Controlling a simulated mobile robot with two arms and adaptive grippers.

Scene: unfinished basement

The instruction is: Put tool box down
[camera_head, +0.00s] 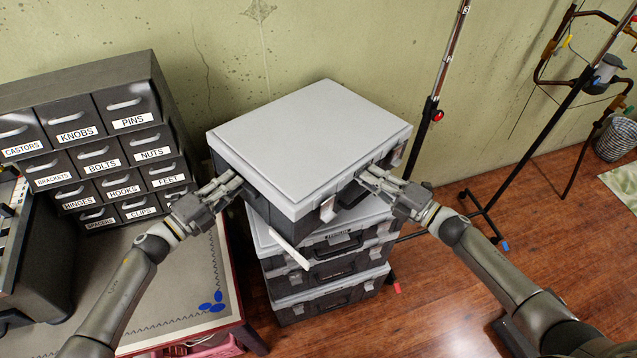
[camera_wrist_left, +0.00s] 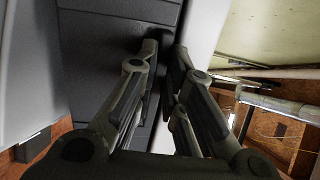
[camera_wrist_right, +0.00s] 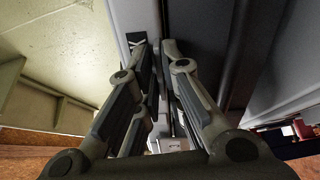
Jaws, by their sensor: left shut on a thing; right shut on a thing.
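The tool box (camera_head: 310,140) has a light grey lid and dark sides. It is between my two grippers in the head view, directly over a stack of similar cases (camera_head: 325,265). It is turned a little relative to the stack; I cannot tell whether it touches the top case. My left gripper (camera_head: 236,184) is shut on its left edge, and my right gripper (camera_head: 366,178) is shut on its front right edge. In the wrist views, the fingers close on the box's rim, with its dark side (camera_wrist_left: 105,50) beside the left fingers and its dark underside (camera_wrist_right: 205,50) beside the right ones.
A dark cabinet of labelled drawers (camera_head: 95,140) stands on a workbench (camera_head: 165,285) to the left, close to the stack. A thin pole stand (camera_head: 440,95) is just right of the stack. A wire basket (camera_head: 615,140) is at far right. The wooden floor (camera_head: 440,290) is open at front right.

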